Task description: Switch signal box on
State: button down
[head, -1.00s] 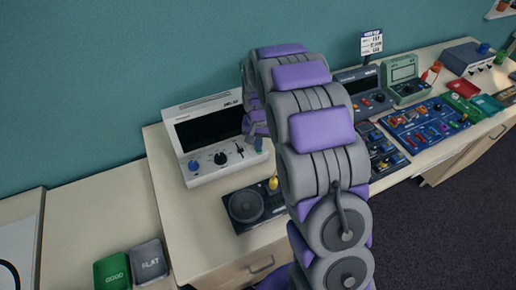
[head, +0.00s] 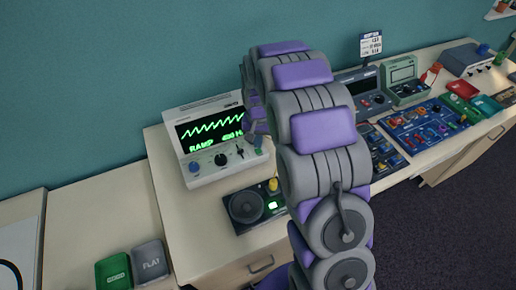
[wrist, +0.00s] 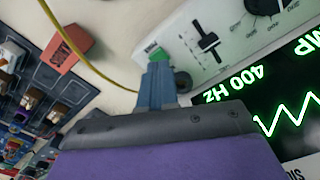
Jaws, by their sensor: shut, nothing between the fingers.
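The signal box (head: 186,140) is a white case with a tilted screen, on the table left of my arm. Its screen is lit with a green zigzag trace and the words RAMP and 400 Hz. In the wrist view its panel (wrist: 228,50) shows a slider and a dial. My gripper (wrist: 159,70) is shut and empty, its blue fingertips at the panel's edge beside a small green part (wrist: 157,53). I cannot tell whether they touch it. In the head view my arm hides most of the gripper.
A dark speaker box (head: 245,206) with a green light stands in front of the signal box. A yellow cable (wrist: 75,45) and an orange block (wrist: 67,52) lie near my gripper. Other devices and a blue board (head: 425,125) fill the table to the right.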

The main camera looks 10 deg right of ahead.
aim_at(258, 151)
notch_tip(258, 151, up, 8)
jog(key=p, duration=0.3)
jog(key=shift+f, duration=0.15)
dwell(0.3)
dwell(0.5)
jog(key=s+r+n, duration=0.1)
jog(key=s+r, duration=0.4)
jog(key=s, duration=0.5)
jog(key=s+r+n, duration=0.1)
jog(key=s+r, duration=0.4)
jog(key=s, duration=0.4)
jog(key=s+n+g, duration=0.1)
jog(key=s, duration=1.9)
jog(key=shift+r+n+g, duration=0.35)
jog(key=shift+n+g, duration=0.05)
